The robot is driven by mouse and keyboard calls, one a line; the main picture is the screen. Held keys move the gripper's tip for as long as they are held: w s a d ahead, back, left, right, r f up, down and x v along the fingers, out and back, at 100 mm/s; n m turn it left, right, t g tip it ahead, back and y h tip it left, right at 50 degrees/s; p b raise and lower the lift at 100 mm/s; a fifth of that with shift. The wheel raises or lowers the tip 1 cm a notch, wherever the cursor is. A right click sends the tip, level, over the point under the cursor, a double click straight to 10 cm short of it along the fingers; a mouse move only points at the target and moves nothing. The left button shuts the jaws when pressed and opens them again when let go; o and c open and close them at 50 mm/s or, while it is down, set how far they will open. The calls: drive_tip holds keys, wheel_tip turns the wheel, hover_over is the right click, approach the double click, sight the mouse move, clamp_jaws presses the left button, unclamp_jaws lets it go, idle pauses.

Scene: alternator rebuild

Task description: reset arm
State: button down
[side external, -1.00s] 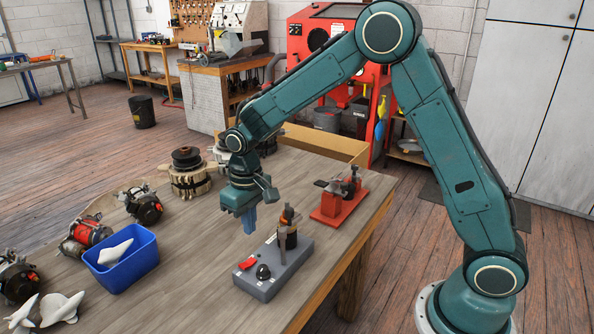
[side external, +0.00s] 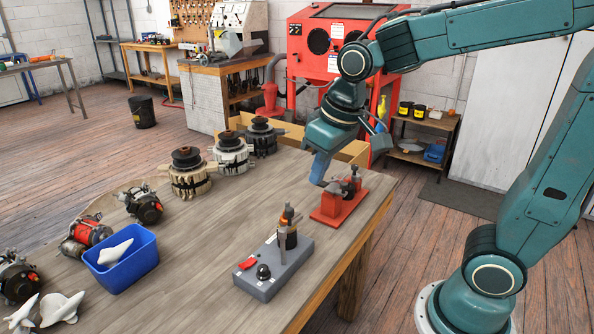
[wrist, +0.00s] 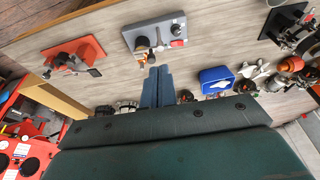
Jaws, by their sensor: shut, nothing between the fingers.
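My gripper (side external: 320,168) is shut and empty, raised in the air over the back right part of the workbench, just above and behind the red fixture in the side view. It is tilted. Its blue fingers also show together in the wrist view (wrist: 157,87). The red fixture (side external: 338,207) with a dark clamp stands near the bench's right edge. A grey box (side external: 268,281) with a red switch, a black knob and an upright tool-like part on it stands at the front; it also shows in the wrist view (wrist: 157,38).
A blue bin (side external: 125,265) holding a white piece stands at left. Several alternators (side external: 190,175) line the back and left of the bench. White pieces (side external: 60,308) lie at front left. A red cabinet (side external: 335,45) stands behind. The middle of the bench (side external: 215,235) is clear.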

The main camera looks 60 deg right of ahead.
drive_tip(key=s+d+r+t, duration=0.1)
drive_tip(key=s+t, duration=0.1)
drive_tip(key=s, duration=1)
drive_tip(key=shift+s+d+r, duration=0.25)
drive_tip(key=shift+s, duration=0.1)
